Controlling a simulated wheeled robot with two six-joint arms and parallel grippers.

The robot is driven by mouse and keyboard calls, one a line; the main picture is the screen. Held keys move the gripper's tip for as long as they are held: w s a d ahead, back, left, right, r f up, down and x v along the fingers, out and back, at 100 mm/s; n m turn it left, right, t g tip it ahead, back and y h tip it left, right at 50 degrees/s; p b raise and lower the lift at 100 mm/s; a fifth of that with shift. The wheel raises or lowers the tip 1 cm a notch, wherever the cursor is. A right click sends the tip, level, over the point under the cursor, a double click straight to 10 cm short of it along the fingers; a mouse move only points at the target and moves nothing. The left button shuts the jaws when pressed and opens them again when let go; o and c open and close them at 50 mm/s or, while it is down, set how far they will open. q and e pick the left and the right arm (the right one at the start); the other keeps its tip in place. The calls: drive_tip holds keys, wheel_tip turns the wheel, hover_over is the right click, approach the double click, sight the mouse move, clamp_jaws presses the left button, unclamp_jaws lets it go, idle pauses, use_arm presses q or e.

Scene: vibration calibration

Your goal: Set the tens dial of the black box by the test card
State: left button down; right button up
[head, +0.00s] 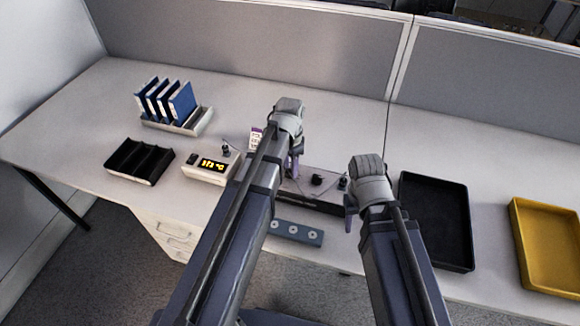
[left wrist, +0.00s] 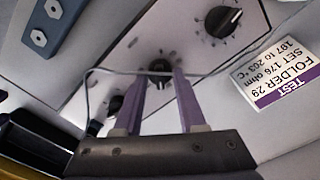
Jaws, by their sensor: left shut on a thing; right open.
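The box with the dials (left wrist: 195,55) shows a pale top face with black knobs; in the head view its dark front edge (head: 312,203) shows under my left arm. My left gripper (left wrist: 160,76) is shut on the middle black dial (left wrist: 159,66), its purple fingers on either side. A larger dial (left wrist: 222,20) and another black knob (left wrist: 115,105) flank it. The test card (left wrist: 277,76) lies beside the box, reading "TEST FOLDER 29, SET 176 ohm, 197 to 203 °C"; it also shows in the head view (head: 256,138). My right gripper (head: 350,203) is open and empty, right of the box.
A white meter (head: 211,168) with a lit orange display stands left of my left arm. Nearby are a black divided tray (head: 139,160) and a rack of blue folders (head: 166,101). A grey-blue strip with round fittings (head: 297,232) lies in front. Black (head: 436,221) and yellow (head: 548,245) trays are right.

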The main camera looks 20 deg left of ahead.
use_arm(q)
drive_tip(key=m, duration=0.3)
drive_tip(key=shift+m, duration=2.1)
drive_tip(key=shift+c, duration=2.4)
unclamp_jaws()
drive_tip(key=shift+r, duration=0.15)
wheel_tip(320, 180, up, 8)
drive_tip(key=p, duration=0.8)
drive_tip(key=shift+f, duration=0.2)
